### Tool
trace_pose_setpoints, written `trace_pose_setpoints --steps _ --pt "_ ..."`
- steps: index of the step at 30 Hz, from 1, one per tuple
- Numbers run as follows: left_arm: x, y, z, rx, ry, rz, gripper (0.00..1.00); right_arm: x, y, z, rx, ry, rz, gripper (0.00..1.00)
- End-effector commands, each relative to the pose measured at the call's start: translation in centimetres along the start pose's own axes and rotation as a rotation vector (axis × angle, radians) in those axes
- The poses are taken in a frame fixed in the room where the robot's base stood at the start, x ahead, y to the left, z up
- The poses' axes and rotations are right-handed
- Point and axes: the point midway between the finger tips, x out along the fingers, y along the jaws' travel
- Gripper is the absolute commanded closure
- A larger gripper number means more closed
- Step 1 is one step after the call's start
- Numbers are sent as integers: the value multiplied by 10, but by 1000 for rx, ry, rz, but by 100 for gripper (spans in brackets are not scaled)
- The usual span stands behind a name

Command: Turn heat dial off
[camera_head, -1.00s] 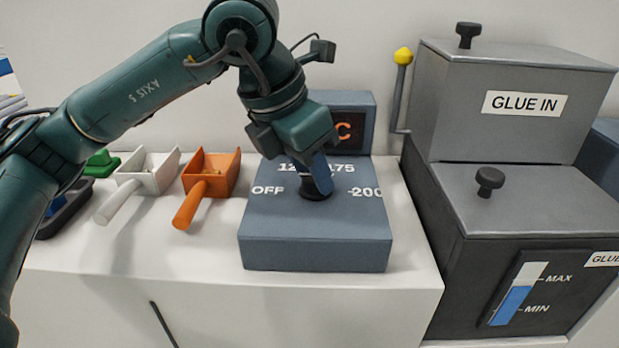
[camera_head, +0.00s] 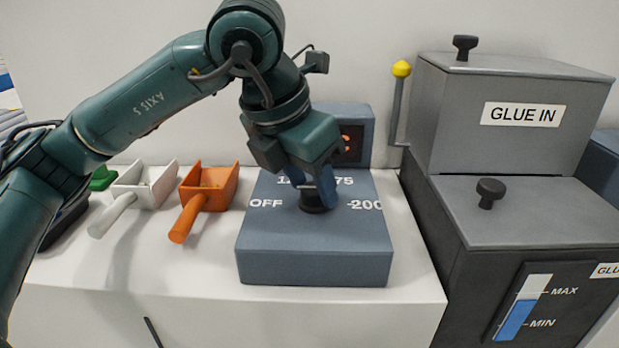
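The heat dial (camera_head: 312,204) is a black round knob on top of a blue-grey control box (camera_head: 312,266). The box top carries the marks OFF on the left, -200 on the right, and partly covered numbers behind the dial. My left gripper (camera_head: 318,192) is over the dial from behind, with its blue fingertips down at the knob. The fingers overlap in this view, so whether they grip the knob or only touch it cannot be told. The dial's pointer is hidden. My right gripper is not in view.
A display (camera_head: 352,143) stands behind the box, partly covered by my gripper. Orange (camera_head: 208,192) and white (camera_head: 142,190) scoops lie to the left. A grey glue machine (camera_head: 520,215) with black knobs and a yellow-tipped lever (camera_head: 401,69) stands close on the right.

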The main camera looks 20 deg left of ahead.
Motion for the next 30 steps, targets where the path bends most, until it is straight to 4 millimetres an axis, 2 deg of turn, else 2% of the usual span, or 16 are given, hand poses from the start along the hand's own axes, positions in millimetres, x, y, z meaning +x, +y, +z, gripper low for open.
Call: trace_pose_setpoints --steps 4,14,17,24,30 --pt "0 0 0 1 0 0 44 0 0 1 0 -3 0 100" --pt "-6 0 0 1 -2 0 44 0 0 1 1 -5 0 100" --pt "-20 0 1 1 -3 1 44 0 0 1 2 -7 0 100" --pt "-74 0 1 2 -4 1 44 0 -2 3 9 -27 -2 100" --pt "-112 0 1 0 -3 1 44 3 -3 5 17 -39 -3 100"
